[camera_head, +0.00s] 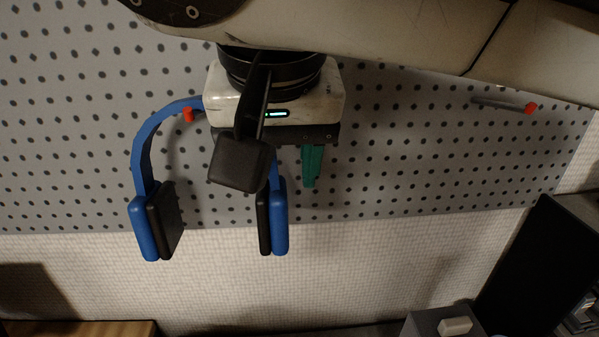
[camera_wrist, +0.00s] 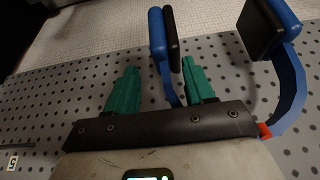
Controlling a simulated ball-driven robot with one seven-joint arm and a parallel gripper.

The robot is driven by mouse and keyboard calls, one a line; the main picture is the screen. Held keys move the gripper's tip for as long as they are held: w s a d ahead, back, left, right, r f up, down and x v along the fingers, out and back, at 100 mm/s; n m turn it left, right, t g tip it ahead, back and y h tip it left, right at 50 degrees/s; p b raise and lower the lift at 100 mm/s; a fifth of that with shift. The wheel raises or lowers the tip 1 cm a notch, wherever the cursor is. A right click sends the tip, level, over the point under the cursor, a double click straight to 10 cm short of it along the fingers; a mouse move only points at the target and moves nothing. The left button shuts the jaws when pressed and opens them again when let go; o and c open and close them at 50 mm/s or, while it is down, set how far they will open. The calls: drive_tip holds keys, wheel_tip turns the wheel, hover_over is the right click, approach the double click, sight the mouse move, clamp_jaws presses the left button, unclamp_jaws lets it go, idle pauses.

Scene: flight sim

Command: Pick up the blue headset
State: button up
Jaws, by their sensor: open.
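My gripper (camera_head: 284,170) is open and empty, over the headset's right side. One teal finger shows right of the right ear cup; the other is hidden. In the wrist view the headset (camera_wrist: 291,75) shows one arm of its band and its cup in the gap between the two teal fingers (camera_wrist: 158,72). I see no finger closed on it.
A dark screen-like panel (camera_head: 535,265) and a grey box (camera_head: 440,323) stand at lower right. A wooden edge (camera_head: 80,328) shows at lower left.

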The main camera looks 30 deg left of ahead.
sight(278, 187)
drive_tip(key=shift+x, duration=2.3)
drive_tip(key=shift+a+r, duration=0.1)
clamp_jaws()
